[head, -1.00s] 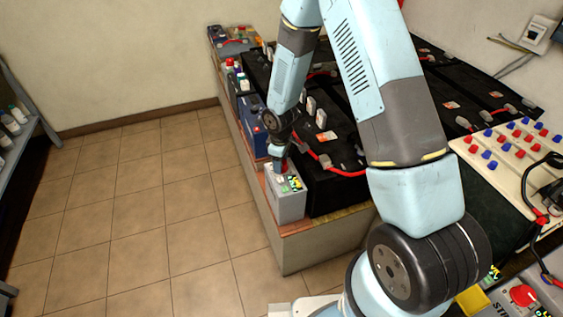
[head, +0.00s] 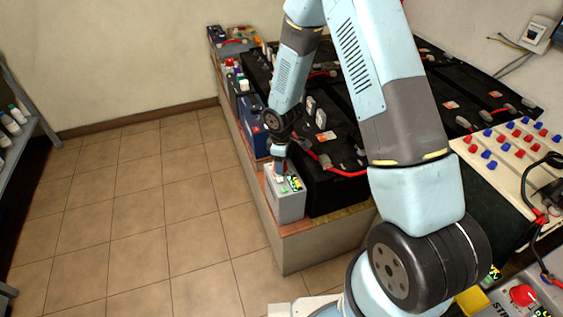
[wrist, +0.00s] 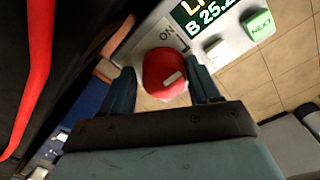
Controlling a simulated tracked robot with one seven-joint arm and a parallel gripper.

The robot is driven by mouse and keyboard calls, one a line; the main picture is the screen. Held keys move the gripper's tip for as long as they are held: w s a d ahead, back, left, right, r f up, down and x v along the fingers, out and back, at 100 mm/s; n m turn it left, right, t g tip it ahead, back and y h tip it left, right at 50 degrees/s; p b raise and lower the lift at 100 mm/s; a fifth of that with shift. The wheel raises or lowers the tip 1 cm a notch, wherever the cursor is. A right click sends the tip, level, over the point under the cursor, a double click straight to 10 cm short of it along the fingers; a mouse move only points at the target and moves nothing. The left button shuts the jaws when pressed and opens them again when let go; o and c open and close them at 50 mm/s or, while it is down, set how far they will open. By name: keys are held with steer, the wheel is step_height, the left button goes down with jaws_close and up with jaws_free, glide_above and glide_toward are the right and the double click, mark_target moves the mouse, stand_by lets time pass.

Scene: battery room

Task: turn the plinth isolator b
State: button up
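The plinth isolator b is a grey box (head: 287,206) on the near corner of the plinth. In the wrist view its red knob (wrist: 165,72) has a pale pointer mark, and the label "ON" is printed beside it. A lit display (wrist: 200,14) reads "B 25.2", partly cut off. My gripper (head: 281,166) points down at the box top and hides most of the knob in the head view. In the wrist view my gripper's fingers (wrist: 162,88) stand apart, one on each side of the knob. A narrow gap shows at the left finger; contact at the right one is unclear.
A green NEXT button (wrist: 260,25) and a white button (wrist: 221,53) sit near the knob. Black batteries (head: 335,185) with red cables stand close behind the box. Another red knob (head: 522,295) is at the lower right. The tiled floor (head: 150,230) is clear.

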steer(key=shift+o, duration=1)
steer(key=shift+a, duration=0.1)
steer(key=shift+s, duration=0.1)
step_height(320, 180, up, 14)
steer(key=shift+s+f, duration=0.15)
steer(key=shift+a, duration=0.1)
